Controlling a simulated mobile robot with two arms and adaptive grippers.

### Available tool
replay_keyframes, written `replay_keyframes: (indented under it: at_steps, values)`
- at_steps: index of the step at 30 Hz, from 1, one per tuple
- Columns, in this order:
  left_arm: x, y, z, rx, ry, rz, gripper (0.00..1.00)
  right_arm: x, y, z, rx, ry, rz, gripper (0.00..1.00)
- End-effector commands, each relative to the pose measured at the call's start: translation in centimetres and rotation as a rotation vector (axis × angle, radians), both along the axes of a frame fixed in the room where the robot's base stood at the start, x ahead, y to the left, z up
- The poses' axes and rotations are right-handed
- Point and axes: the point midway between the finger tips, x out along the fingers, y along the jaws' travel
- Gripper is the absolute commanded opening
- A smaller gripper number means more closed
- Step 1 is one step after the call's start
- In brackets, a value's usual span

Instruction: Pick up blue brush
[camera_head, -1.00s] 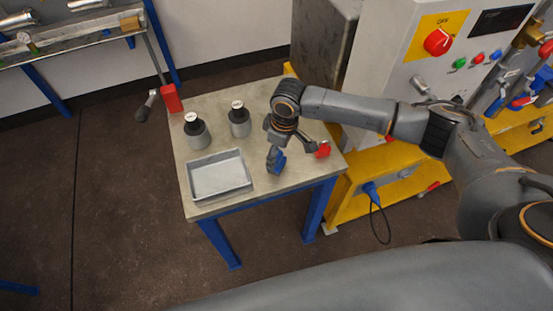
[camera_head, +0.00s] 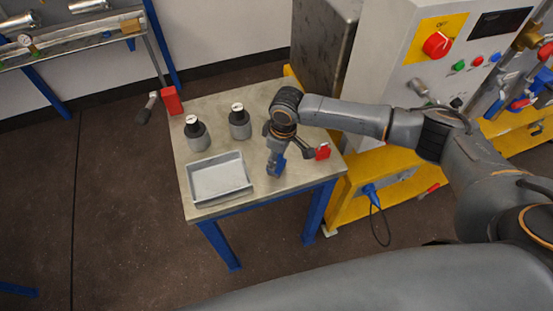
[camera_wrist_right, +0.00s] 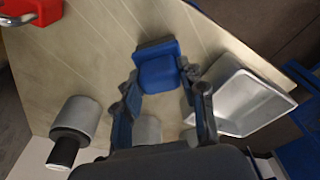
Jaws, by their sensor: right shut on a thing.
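The blue brush (camera_wrist_right: 158,70) shows in the right wrist view between the fingers of my right gripper (camera_wrist_right: 164,84), over the pale tabletop. My right gripper is shut on it. In the head view my right gripper (camera_head: 279,153) points down over the right part of the small table, and the blue brush (camera_head: 277,165) shows at its lower end, partly covered by the fingers. I cannot tell whether the brush still touches the tabletop. My left gripper is in neither view.
A grey tray (camera_head: 220,196) lies at the table's front left. Two grey vessels with dark tops, one at left (camera_head: 197,136) and one at middle (camera_head: 239,123), stand behind it. A red object (camera_head: 323,151) is near the right edge. A control cabinet (camera_head: 400,75) stands behind on the right.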

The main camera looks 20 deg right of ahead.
Motion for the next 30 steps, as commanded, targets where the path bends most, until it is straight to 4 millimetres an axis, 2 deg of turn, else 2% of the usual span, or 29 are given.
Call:
replay_keyframes:
  at_steps: [5,8,17,24,30]
  values:
    - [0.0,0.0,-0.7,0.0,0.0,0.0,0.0,0.1,0.0,1.2,0.001,-0.004,0.001,0.02]
    - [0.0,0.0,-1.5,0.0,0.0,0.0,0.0,0.2,0.0,2.8,0.002,-0.005,0.0,0.02]
    - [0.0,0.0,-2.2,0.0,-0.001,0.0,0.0,-5.0,1.5,9.2,0.003,-0.006,0.005,0.02]
    - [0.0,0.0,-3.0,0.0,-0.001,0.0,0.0,-10.2,3.0,11.3,0.002,-0.002,0.004,0.02]
    - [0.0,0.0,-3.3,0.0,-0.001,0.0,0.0,-12.7,3.7,12.6,0.001,-0.001,0.001,0.02]
